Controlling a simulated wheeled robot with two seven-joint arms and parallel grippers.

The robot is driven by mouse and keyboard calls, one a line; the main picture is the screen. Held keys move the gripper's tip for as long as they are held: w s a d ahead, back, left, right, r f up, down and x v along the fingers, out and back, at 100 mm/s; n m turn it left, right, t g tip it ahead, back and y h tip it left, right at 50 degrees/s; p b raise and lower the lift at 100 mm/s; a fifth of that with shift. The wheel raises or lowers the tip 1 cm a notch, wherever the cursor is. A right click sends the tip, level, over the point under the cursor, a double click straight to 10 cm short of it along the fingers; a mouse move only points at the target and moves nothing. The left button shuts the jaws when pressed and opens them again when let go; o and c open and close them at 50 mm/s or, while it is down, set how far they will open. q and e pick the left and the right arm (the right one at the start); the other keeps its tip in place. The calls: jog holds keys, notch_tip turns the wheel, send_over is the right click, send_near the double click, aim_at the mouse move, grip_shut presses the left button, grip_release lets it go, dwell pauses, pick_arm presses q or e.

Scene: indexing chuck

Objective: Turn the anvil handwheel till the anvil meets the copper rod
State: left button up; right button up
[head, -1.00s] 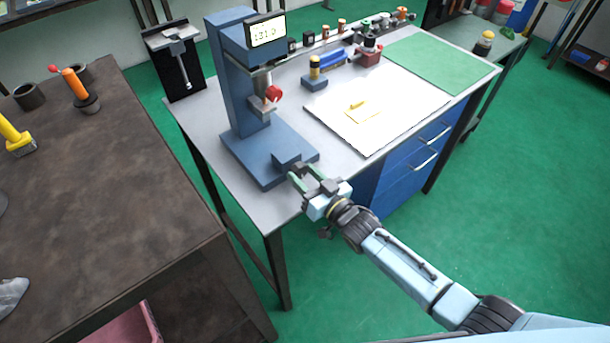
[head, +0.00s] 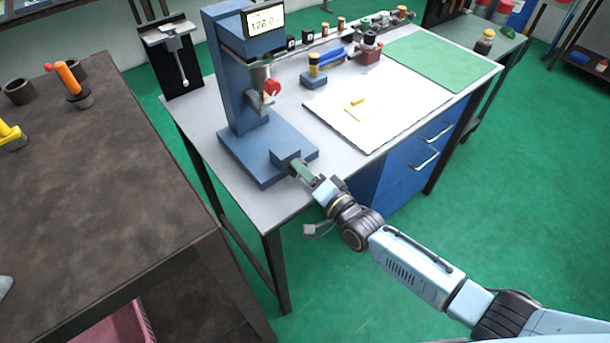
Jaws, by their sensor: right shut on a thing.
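The blue bench machine (head: 226,80) stands at the table's left end, with a display (head: 264,21) on top whose digits are too small to read surely. Below its head is a grey spindle part with a red knob (head: 272,88). The copper rod and the anvil face are too small to make out there. A blue block (head: 288,158) sits at the front of the base. My right gripper (head: 303,172) is at this block, its green fingers seen nearly edge-on. It is shut on the anvil handwheel, which the fingers mostly hide. My left gripper is out of view.
A white board (head: 350,130) with a small yellow piece lies right of the machine, with a green mat (head: 440,65) beyond. A red-based device (head: 369,50) and small parts line the back. A brown table (head: 120,190) stands at left, across a gap.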

jog(key=shift+f+m+b, duration=0.1)
jog(key=shift+m+b, duration=0.65)
jog(key=shift+m, duration=0.95)
jog(key=shift+m, duration=0.3)
jog(key=o, duration=1)
jog(key=shift+c, duration=0.2)
jog(key=shift+s+d+f, duration=0.1)
